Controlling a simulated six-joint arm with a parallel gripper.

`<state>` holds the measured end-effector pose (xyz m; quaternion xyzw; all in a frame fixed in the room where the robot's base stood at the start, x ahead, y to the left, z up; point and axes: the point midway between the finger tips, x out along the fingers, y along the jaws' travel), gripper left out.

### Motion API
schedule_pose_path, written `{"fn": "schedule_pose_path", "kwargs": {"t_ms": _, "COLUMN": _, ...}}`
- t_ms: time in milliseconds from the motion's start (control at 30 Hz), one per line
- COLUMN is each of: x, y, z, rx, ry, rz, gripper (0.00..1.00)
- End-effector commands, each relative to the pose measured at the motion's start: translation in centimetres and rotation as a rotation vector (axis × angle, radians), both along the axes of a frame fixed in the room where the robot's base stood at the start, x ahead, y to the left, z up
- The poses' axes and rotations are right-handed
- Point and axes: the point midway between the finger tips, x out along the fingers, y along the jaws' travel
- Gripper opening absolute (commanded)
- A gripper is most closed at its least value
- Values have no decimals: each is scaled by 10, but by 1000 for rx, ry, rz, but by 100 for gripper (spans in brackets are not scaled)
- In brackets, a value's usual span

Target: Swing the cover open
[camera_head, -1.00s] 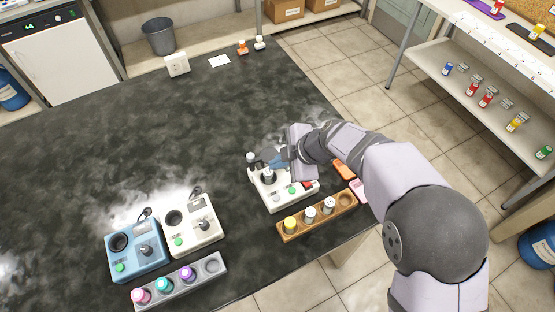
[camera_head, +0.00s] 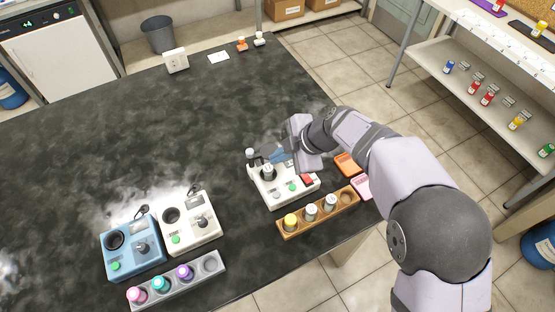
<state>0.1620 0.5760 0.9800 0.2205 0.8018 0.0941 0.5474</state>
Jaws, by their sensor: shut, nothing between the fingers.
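A white instrument (camera_head: 269,194) stands on the dark bench under my arm, with a green button, a red part and a dark knob on its top. My gripper (camera_head: 274,153) is shut and empty, over the back edge of this instrument. A small dark part with a pale top (camera_head: 250,155) stands at the instrument's back left corner, beside the fingers. I cannot tell for sure which part is the cover or how far it stands open, as the gripper hides the back of the instrument. Whether the fingers touch it is too small to tell.
A wooden rack (camera_head: 312,220) with several vials stands just in front. Orange and pink pieces (camera_head: 348,165) lie to the right. A blue instrument (camera_head: 132,265), another white instrument (camera_head: 187,235) and a grey rack (camera_head: 203,288) stand at front left.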

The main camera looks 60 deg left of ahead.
Motion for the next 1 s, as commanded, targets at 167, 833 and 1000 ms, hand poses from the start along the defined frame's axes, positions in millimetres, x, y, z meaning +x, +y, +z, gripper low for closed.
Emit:
{"fn": "schedule_pose_path", "kwargs": {"t_ms": 167, "x": 2, "y": 2, "z": -2, "rx": 0, "ry": -1, "rz": 25, "gripper": 0}}
{"fn": "schedule_pose_path", "kwargs": {"t_ms": 833, "x": 10, "y": 13, "z": -5, "rx": 1, "ry": -1, "rz": 192, "gripper": 0}}
{"fn": "schedule_pose_path", "kwargs": {"t_ms": 1000, "x": 14, "y": 21, "z": -5, "rx": 0, "ry": -1, "rz": 190, "gripper": 0}}
